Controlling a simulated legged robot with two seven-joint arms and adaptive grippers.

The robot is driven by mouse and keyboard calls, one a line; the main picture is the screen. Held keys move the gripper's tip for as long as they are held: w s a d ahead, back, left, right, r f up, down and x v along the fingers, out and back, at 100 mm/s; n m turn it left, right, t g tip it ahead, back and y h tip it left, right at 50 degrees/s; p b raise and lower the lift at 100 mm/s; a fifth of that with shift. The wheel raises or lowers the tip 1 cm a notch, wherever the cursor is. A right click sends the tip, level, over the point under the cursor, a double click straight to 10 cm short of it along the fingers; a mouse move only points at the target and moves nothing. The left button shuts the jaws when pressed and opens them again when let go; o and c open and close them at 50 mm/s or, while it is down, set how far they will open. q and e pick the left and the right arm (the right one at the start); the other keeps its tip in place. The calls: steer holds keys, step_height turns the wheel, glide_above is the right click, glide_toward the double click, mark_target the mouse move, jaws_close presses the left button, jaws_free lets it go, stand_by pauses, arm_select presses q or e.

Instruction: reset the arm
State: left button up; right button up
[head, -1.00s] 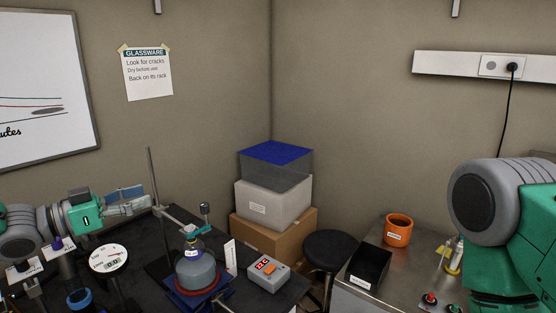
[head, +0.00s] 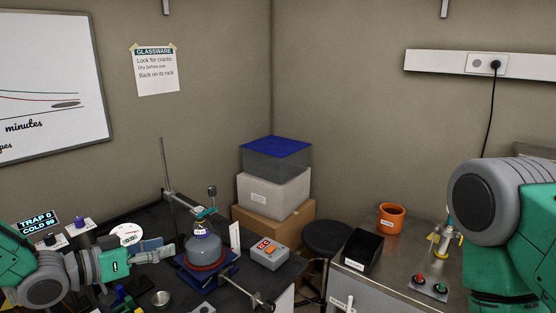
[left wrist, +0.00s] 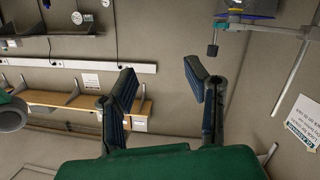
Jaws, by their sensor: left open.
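My left gripper (head: 160,250) reaches in from the left in the head view, above the dark bench and left of the round flask (head: 205,245). In the left wrist view its two blue-padded fingers (left wrist: 160,95) stand apart with nothing between them. The flask sits on a blue stand with a red ring, beside a metal rod with a clamp (head: 165,165). My right arm's grey and green links fill the right edge of the head view; the right gripper is out of view.
A grey box with a red display (head: 270,256) stands right of the flask. A steel bench on the right holds a black bin (head: 362,250) and an orange pot (head: 391,217). A round stool (head: 326,238) and stacked boxes (head: 270,195) stand in the corner.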

arm_select(q)
steer(key=s+d+f+n+g+y, duration=0.2)
steer(key=s+f+n+g+y, duration=0.35)
steer(key=s+f, duration=1.3)
steer(key=s+a+f+g+y, duration=0.3)
steer(key=s+f, duration=0.1)
steer(key=s, duration=0.7)
steer(key=s+a+f+g+y, duration=0.25)
steer(key=s+f, duration=0.25)
steer(key=s, duration=0.6)
steer(key=w+d+f+b, duration=0.1)
steer(key=w+f+b, duration=0.2)
steer(key=f+b, duration=1.5)
steer(key=shift+b, duration=0.7)
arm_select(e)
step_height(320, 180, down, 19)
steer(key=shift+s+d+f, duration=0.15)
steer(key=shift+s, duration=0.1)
arm_select(q)
steer(key=shift+w, duration=0.1)
steer(key=shift+w, duration=0.1)
